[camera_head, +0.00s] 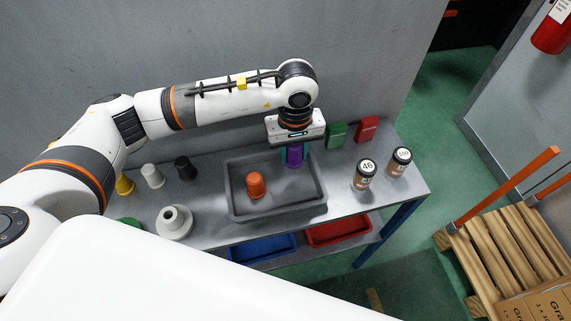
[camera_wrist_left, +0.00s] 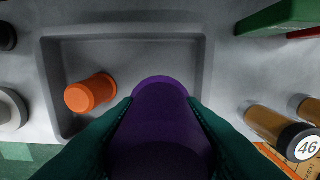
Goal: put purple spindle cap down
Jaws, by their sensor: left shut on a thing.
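The purple spindle cap (camera_head: 295,157) is held between the teal fingers of my left gripper (camera_head: 295,152), over the back right part of the grey tray (camera_head: 235,205). In the left wrist view the purple cap (camera_wrist_left: 160,125) fills the lower middle, with a finger on each side. My left gripper is shut on it and points down. I cannot tell whether the cap touches the tray floor. An orange spindle cap (camera_head: 256,184) sits in the tray to the left, and shows in the left wrist view (camera_wrist_left: 90,93). My right gripper is not in view.
Yellow, white and black caps (camera_head: 182,167) and a white hub-like part (camera_head: 174,222) stand left of the tray. Two jars (camera_head: 365,174) stand right. Green (camera_head: 336,134) and red (camera_head: 368,129) boxes stand behind. The tray's middle floor is clear.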

